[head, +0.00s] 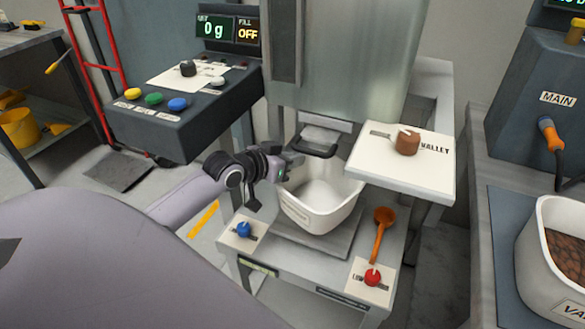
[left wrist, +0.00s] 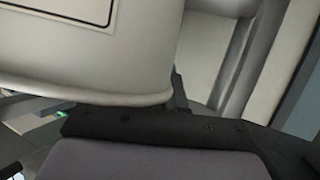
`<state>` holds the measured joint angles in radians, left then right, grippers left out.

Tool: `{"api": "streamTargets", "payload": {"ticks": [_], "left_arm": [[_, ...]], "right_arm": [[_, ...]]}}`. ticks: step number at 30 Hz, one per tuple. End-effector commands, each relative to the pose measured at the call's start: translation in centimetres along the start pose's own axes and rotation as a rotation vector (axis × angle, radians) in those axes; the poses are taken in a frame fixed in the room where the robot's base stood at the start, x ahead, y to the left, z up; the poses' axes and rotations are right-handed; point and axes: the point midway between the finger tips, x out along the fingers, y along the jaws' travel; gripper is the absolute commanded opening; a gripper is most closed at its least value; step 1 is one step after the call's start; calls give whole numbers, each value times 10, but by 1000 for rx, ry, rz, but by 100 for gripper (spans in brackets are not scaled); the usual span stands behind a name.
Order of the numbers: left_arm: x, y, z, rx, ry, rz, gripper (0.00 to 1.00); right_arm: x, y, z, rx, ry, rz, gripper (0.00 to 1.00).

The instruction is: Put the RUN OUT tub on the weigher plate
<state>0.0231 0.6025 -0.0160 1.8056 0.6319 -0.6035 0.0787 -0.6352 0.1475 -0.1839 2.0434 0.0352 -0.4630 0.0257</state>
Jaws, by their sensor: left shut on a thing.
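A white, empty-looking tub (head: 322,212) with a label too small to read is over the grey weigher plate (head: 345,245), below the steel housing. I cannot tell whether its base touches the plate. My left gripper (head: 287,166) is shut on the tub at its left rear rim. In the left wrist view the tub's pale wall (left wrist: 70,60) and a label border fill the upper left, close to the dark gripper body. The fingertips are largely hidden there. My right gripper is not in view.
The control box display (head: 216,28) reads 0 g and FILL OFF. A white shelf with a brown knob (head: 407,143) overhangs the tub's right. An orange scoop (head: 381,232), a blue knob (head: 243,229) and a red knob (head: 372,277) surround the plate. Another tub (head: 550,260) holds brown pieces.

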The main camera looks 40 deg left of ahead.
Motion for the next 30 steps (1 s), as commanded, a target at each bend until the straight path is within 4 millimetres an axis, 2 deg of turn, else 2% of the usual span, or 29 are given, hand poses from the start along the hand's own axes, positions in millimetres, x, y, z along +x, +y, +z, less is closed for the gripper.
{"api": "streamTargets", "payload": {"ticks": [1,5,12,27,30], "left_arm": [[4,-1,10,-4,-4,0,0],[9,-2,24,-4,-1,0,0],[9,-2,23,-2,1,0,0],[14,-3,34,-1,1,0,0],[14,-3,35,-1,-1,0,33]], "right_arm": [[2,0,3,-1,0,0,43],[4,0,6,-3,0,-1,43],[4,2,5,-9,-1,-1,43],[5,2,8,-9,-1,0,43],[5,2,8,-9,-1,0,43]]}}
